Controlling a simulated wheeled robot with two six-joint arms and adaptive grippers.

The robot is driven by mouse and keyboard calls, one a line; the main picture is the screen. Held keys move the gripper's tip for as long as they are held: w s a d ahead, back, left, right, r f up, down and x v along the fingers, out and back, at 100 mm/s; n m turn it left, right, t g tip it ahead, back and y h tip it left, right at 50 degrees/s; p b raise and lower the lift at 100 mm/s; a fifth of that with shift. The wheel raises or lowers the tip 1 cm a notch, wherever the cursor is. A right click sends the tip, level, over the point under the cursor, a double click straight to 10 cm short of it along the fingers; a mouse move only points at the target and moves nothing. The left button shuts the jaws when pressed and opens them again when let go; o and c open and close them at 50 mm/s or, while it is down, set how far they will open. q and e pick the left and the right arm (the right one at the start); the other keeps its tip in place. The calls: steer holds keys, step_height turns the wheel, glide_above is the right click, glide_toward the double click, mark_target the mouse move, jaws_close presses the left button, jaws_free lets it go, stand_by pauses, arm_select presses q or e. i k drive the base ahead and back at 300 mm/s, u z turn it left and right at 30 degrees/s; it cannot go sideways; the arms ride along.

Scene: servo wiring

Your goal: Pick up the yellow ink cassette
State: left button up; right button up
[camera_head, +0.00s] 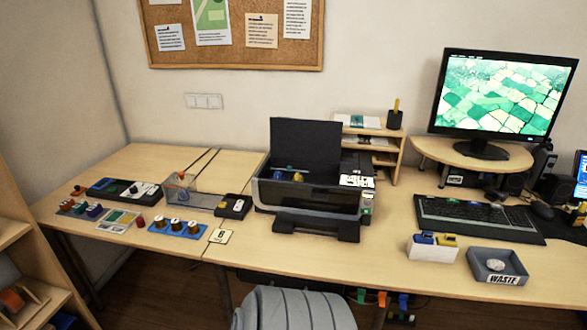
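A small yellow block that looks like the yellow ink cassette (447,239) sits at the top of a white box (432,252), right beside a blue block (424,238). The box stands near the front edge of the desk, right of the printer. The black printer (287,222) has its lid up. A small yellow item (298,177) and a blue item show inside it, too small to identify. Neither of my grippers is in view.
A grey waste tray (497,268) with a pale crumpled item stands right of the white box. A keyboard (478,216) lies behind them. A grey ribbed chair back (292,309) stands before the desk. Bare desk shows between printer and white box.

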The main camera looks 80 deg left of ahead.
mark_target(297, 177)
steer(key=u, duration=0.6)
steer(key=i, duration=0.75)
steer(key=u, duration=0.85)
